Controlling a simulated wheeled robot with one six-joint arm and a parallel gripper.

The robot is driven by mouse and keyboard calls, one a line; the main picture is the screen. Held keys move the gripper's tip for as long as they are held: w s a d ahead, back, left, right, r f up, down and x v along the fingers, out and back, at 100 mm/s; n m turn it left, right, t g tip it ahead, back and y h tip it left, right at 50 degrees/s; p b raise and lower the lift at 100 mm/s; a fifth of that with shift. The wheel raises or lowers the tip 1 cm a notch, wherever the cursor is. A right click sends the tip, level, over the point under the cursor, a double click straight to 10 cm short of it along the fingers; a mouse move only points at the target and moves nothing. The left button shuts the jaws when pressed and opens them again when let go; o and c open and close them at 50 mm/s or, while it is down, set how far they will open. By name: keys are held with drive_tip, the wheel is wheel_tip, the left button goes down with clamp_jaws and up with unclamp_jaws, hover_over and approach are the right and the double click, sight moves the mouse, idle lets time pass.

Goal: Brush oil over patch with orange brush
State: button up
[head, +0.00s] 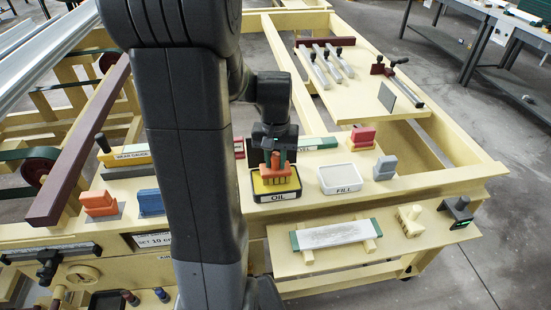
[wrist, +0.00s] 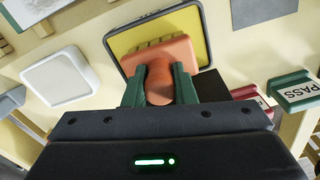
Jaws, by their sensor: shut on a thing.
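My gripper (wrist: 160,88) is shut on the orange brush (wrist: 162,62), with a green finger on each side of its handle. In the head view the brush (head: 274,174) is over the oil tray (head: 277,196), a dark-rimmed tray with yellow inside. The oil tray (wrist: 200,42) lies behind the brush in the wrist view. The brush covers part of the yellow; I cannot tell whether its bristles touch it. A pale grey patch (head: 335,234) with green ends lies on a lower front shelf, resting on wooden strips.
A white FILL tray (head: 341,178) stands right of the oil, with a grey block (head: 384,168) and a pink-red block (head: 362,137) near it. An orange block (head: 99,203) and a blue block (head: 150,202) are at left. A cream block (head: 410,220) and a dark grey device (head: 457,212) stand right of the patch.

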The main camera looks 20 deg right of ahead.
drive_tip(key=shift+r+p, duration=2.35)
drive_tip(key=shift+r, duration=0.95)
drive_tip(key=shift+s+f, duration=0.1)
